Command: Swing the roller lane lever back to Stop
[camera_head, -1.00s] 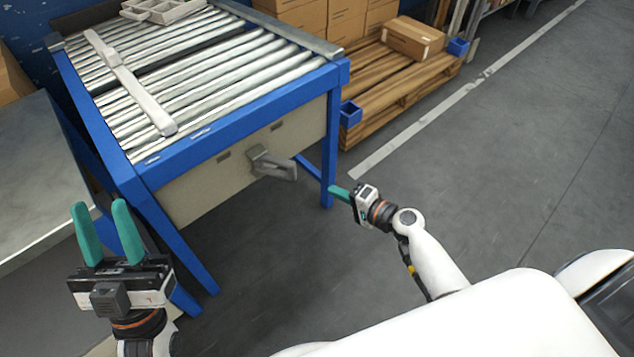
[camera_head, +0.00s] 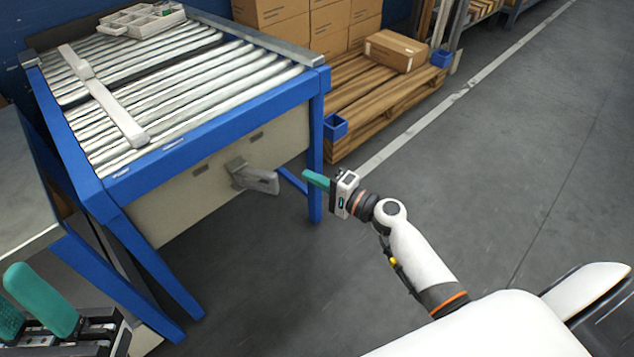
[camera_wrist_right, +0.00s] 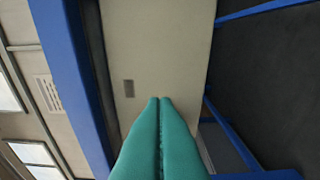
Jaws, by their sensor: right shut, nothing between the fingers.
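The roller lane (camera_head: 110,174) has a blue frame, steel rollers and a beige side panel. Its grey lever (camera_head: 258,181) sticks out from the panel and points to the right. My right gripper (camera_head: 312,180) has its green fingers pressed together and empty. In the head view it is a little right of the lever's tip, with a gap between them. In the right wrist view the shut fingers (camera_wrist_right: 160,105) point at the beige panel (camera_wrist_right: 155,50), and the lever does not show. My left gripper (camera_head: 40,310) is at the lower left, its green fingers apart and empty.
A grey tray (camera_head: 142,20) and a light bar (camera_head: 103,95) lie on the rollers. A pallet (camera_head: 375,110) with cardboard boxes (camera_head: 395,50) stands behind on the right. A metal table (camera_head: 25,190) is at the left. The floor on the right is clear.

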